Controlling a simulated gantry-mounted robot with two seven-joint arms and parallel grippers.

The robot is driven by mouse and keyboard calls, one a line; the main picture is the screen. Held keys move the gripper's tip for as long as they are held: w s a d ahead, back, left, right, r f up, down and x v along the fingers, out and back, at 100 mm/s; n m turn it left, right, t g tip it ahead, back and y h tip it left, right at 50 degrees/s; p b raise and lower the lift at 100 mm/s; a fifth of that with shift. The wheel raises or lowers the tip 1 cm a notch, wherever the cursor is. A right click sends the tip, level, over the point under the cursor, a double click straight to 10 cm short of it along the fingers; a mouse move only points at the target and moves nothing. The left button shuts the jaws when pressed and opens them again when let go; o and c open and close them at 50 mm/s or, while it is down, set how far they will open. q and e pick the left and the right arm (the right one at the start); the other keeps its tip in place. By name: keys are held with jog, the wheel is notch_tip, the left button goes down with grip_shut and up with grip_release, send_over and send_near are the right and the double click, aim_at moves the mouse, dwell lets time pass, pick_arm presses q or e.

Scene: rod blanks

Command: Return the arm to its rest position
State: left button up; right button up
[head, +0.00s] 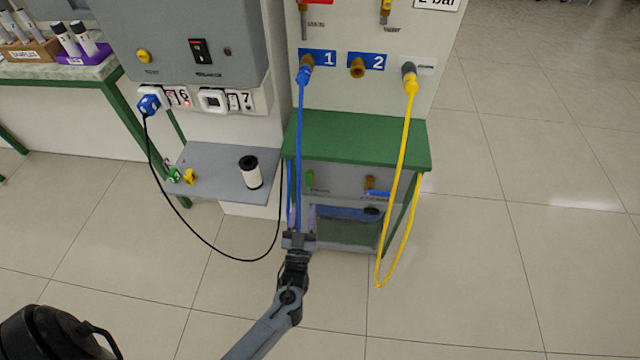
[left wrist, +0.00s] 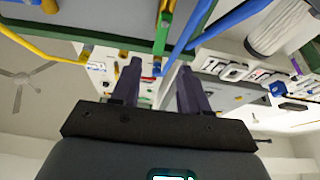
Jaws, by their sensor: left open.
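My left arm (head: 265,330) reaches up from the bottom of the head view. Its gripper (head: 302,214) is in front of the green-topped bench (head: 360,145), at the bench's left side. The two fingers point away from me and stand apart. In the left wrist view the gripper (left wrist: 158,78) is open, with a clear gap between the fingers and nothing gripped. The blue hose (head: 300,130) hangs from port 1 down to the gripper in the head view. In the left wrist view the hose (left wrist: 190,36) runs beyond the fingertips; whether it touches them I cannot tell. My right gripper is not in view.
A yellow hose (head: 402,150) loops down at the bench's right side. A black cable (head: 185,212) hangs from a blue plug (head: 149,104) to the left of the gripper. A grey shelf (head: 220,165) holds a black-and-white cylinder (head: 250,173). The floor at right is clear.

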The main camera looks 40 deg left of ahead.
pick_arm(q)
jog(key=s+r+m+h+p, duration=0.3)
jog(key=s+r+p, duration=0.3)
jog(key=p, duration=0.1)
jog(key=d+r+m+g+h+p, duration=0.2)
jog(key=d+r+g+h+p, duration=0.2)
jog(key=d+r+h+p, duration=0.25)
jog(key=s+d+r+m+g+h, duration=0.1)
jog(key=s+d+r+m+g, duration=0.15)
jog(key=s+g, duration=0.45)
jog(key=s+d+r+m+g+h, duration=0.1)
jog(key=s+d+g+h, duration=0.2)
jog(key=s, duration=0.5)
notch_tip(320, 180, up, 38)
jog(key=g+y+p, duration=0.1)
jog(key=p, duration=3.7)
jog(key=shift+s+a+g, duration=0.15)
jog(key=shift+s+g, duration=0.15)
jog(key=shift+s, duration=0.05)
